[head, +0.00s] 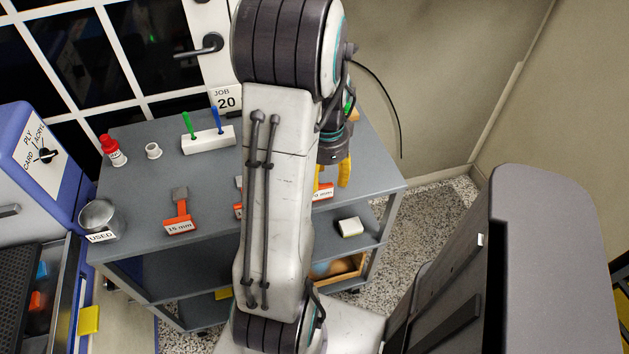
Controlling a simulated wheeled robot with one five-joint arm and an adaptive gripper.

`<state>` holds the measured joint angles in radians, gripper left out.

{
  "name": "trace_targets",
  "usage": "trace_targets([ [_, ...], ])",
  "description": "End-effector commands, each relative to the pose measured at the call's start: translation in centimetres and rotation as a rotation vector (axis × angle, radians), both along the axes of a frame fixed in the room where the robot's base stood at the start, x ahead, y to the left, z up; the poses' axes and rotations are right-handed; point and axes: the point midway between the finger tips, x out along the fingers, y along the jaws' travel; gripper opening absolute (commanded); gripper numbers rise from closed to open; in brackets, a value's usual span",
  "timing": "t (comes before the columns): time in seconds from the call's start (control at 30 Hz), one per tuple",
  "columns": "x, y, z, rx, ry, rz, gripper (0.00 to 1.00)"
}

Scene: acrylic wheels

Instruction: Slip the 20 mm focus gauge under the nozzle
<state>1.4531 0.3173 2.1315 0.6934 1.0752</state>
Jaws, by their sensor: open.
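An orange gauge (323,191) lies on the grey bench top, right of my arm. Its label ends in "0 mm"; my arm hides the first digit, so I cannot tell whether it is the 20 mm one. My gripper (333,176), with yellow fingers, is open above or beside this gauge; I cannot tell whether it touches. Another orange gauge (238,210) is mostly hidden behind my arm, its size unreadable. A third gauge (179,214), marked 15 mm, lies to the left. I cannot make out the nozzle.
A blue and grey machine (50,140) with a dark bed (25,290) stands at left. The bench (140,190) holds a USED bowl (98,215), red bottle (113,151), white cup (153,150), white block with green and blue sticks (207,140), and JOB 20 sign (225,99).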

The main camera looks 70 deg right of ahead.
Motion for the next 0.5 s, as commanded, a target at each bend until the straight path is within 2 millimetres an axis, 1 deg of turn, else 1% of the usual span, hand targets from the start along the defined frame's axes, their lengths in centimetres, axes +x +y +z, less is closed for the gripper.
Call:
trace_targets([
  [0.1,-0.1,0.3,-1.6,0.004,0.001,0.000,0.52],
  [0.3,-0.1,0.4,-3.7,0.003,0.001,0.001,0.52],
  [0.5,-0.1,0.3,-4.4,0.000,0.000,0.002,0.52],
])
